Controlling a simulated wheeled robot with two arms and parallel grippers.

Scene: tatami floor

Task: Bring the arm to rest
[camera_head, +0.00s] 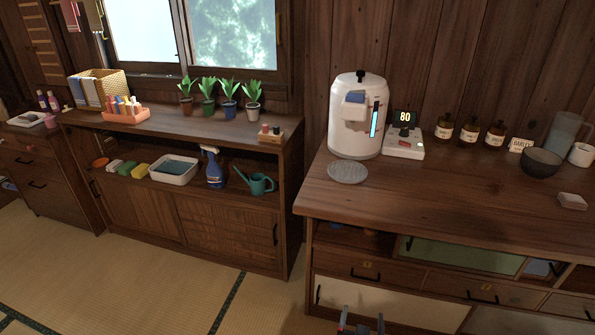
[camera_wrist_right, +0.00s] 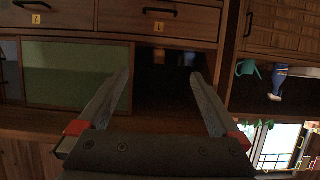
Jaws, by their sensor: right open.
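My right gripper (camera_head: 360,325) shows at the bottom edge of the head view, low in front of the right-hand cabinet, with only its tip end in the picture. In the right wrist view its two fingers (camera_wrist_right: 158,85) are spread wide apart with nothing between them. Beyond them are the cabinet's drawers (camera_wrist_right: 160,18), a green sliding panel (camera_wrist_right: 78,75) and a dark open compartment (camera_wrist_right: 165,80). The rest of my right arm is out of the head view. My left gripper is in neither view.
The right cabinet top (camera_head: 450,200) holds a white dispenser (camera_head: 350,130), a round grey mat (camera_head: 347,172), brown bottles and a dark bowl (camera_head: 540,163). A left shelf unit (camera_head: 200,125) holds potted plants, a spray bottle (camera_head: 213,168) and a watering can (camera_head: 257,183). Tatami floor (camera_head: 130,280) is clear at the lower left.

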